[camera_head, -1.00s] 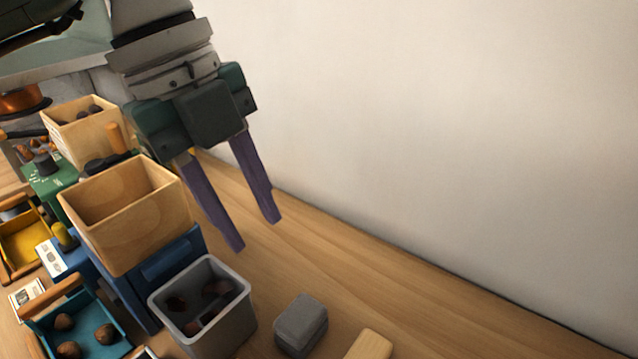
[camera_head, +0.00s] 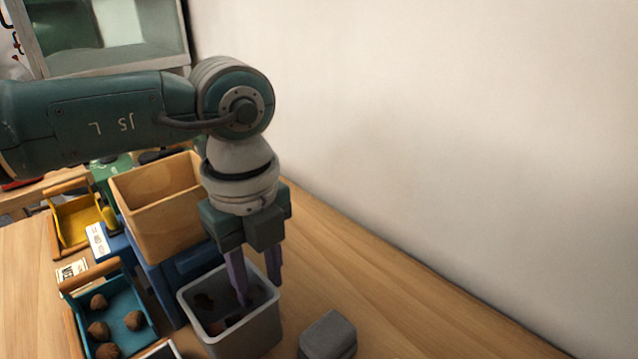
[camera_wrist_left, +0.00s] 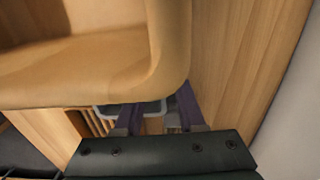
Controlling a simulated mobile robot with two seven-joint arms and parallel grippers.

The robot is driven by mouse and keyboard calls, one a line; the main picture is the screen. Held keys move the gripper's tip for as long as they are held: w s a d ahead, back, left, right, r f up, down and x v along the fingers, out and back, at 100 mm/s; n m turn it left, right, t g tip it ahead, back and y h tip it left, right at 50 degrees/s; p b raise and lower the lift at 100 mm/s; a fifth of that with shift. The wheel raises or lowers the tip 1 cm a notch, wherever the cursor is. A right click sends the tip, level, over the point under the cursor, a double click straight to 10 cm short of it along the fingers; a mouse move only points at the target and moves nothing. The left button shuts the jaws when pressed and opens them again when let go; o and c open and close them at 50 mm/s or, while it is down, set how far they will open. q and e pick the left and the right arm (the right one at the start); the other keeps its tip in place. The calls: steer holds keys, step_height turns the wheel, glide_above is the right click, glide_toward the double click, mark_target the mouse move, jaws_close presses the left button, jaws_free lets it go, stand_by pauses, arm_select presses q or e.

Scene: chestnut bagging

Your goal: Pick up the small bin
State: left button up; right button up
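The small grey bin (camera_head: 246,336) stands on the wooden table with dark pieces inside it. My left gripper (camera_head: 259,291) points down over it and is open. One purple finger appears to reach inside the bin's mouth. The other finger is by the bin's right rim; I cannot tell contact. In the left wrist view, part of the bin's pale rim (camera_wrist_left: 115,111) shows between and beside the open fingers of my left gripper (camera_wrist_left: 158,110). The rest of the bin is hidden there. My right gripper is not in view.
A wooden box (camera_head: 160,213) sits on a blue stand (camera_head: 165,283) close left of my gripper and fills much of the wrist view. A teal tray (camera_head: 128,293) of chestnuts is further left. A grey block (camera_head: 328,336) lies right of the bin. The wall is behind.

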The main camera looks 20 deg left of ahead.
arm_select(q)
jaws_close()
stand_by(1.4)
